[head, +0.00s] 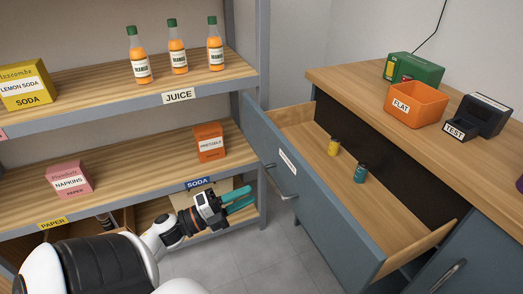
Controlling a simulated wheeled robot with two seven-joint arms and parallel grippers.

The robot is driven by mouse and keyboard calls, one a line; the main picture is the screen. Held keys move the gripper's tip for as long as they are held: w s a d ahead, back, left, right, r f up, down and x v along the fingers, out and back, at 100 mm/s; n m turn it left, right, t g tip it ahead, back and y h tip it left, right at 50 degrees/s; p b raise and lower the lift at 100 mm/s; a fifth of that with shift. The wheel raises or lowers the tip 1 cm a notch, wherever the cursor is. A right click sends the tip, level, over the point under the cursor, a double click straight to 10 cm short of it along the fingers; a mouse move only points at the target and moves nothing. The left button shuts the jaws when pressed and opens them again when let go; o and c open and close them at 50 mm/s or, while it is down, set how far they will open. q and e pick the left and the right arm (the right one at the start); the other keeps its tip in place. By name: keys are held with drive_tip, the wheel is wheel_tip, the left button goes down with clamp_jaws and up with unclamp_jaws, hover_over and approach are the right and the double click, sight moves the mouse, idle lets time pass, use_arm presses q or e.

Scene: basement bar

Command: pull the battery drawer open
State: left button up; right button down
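The battery drawer (330,215) is a wide blue-grey drawer under the wooden counter, and it stands pulled out. Its front has a white label (288,162), too small to read, and a metal bar handle (281,186). Inside lie a yellow battery-like cylinder (333,146) and a teal one (360,172). My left gripper (251,197) has teal fingers that are spread with a gap and nothing between them. It is left of the handle, apart from it, in front of the low shelf. My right gripper is not in view.
On the counter (345,80) are an orange bin (415,104) labelled FLAT, a green box (413,68) and a dark TEST device (484,115). Shelves with juice bottles (177,47), pretzels (209,142) and napkins (69,178) stand left. Grey floor (270,255) is clear between.

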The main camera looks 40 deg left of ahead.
use_arm(q)
drive_tip(key=shift+v, duration=1.7)
